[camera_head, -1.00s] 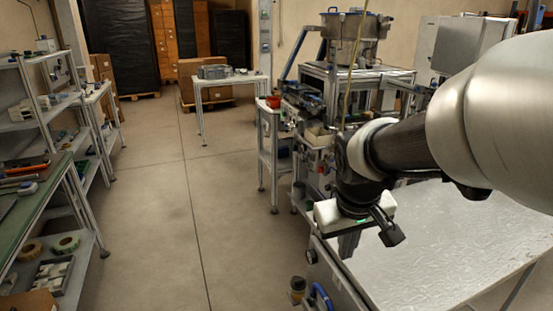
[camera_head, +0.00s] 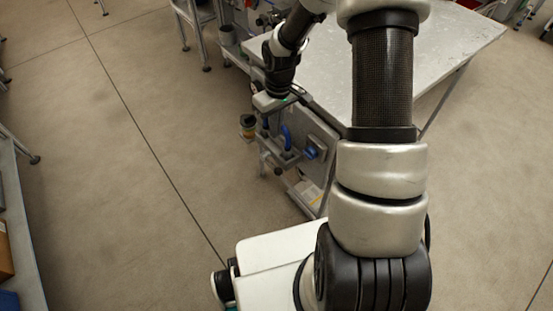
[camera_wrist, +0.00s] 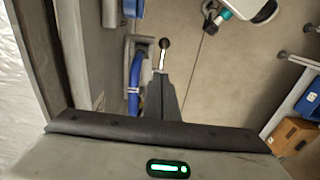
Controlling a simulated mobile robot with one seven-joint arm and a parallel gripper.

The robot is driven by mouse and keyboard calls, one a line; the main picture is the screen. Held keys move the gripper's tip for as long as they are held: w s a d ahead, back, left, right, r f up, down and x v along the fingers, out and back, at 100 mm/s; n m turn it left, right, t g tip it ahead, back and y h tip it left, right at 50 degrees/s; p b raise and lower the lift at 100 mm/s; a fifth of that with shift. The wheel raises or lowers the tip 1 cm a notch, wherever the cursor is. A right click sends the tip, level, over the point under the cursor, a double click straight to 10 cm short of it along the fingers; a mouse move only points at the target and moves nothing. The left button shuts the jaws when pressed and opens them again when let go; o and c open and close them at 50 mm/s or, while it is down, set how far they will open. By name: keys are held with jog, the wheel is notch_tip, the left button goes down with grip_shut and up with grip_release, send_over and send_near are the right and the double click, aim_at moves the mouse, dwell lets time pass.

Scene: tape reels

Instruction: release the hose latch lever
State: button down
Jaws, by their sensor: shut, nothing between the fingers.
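The latch lever (camera_wrist: 163,58) shows in the wrist view as a thin bright rod with a black ball knob at its end. A blue hose (camera_wrist: 135,82) curves beside it on the left. My gripper (camera_wrist: 165,88) is shut and empty, its dark fingers pointing toward the lever and overlapping the rod's lower part in the picture. I cannot tell whether they touch. In the head view, my gripper (camera_head: 268,104) is at the table's left edge, above the blue hose (camera_head: 287,138). A small dark knob (camera_head: 278,171) shows below the hose, probably the lever's end.
The metal-topped table (camera_head: 440,45) lies right of my gripper, its side panel (camera_head: 318,150) below. A small dark and amber cylinder (camera_head: 248,122) is left of the hose. Open floor (camera_head: 140,130) lies to the left. A cardboard box (camera_wrist: 292,136) shows at right in the wrist view.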

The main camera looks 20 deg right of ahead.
jog(key=shift+f, duration=0.1)
jog(key=b, duration=0.3)
send_over(280, 169)
jog(key=w+a, duration=0.1)
jog(key=w, duration=0.3)
notch_tip(280, 169, down, 10)
jog(key=f, duration=0.1)
jog(key=shift+s+d+f, duration=0.15)
jog(key=shift+s+f, duration=0.45)
jog(key=shift+s, duration=0.35)
jog(key=shift+s+f+b, duration=0.35)
jog(key=shift+f, duration=0.05)
jog(key=f, duration=0.1)
jog(key=s+f+b, duration=0.1)
jog(key=f, duration=0.1)
jog(key=shift+s+d+f+b, duration=0.15)
jog(key=shift+s+d+b, duration=0.05)
jog(key=shift+d+b, duration=0.2)
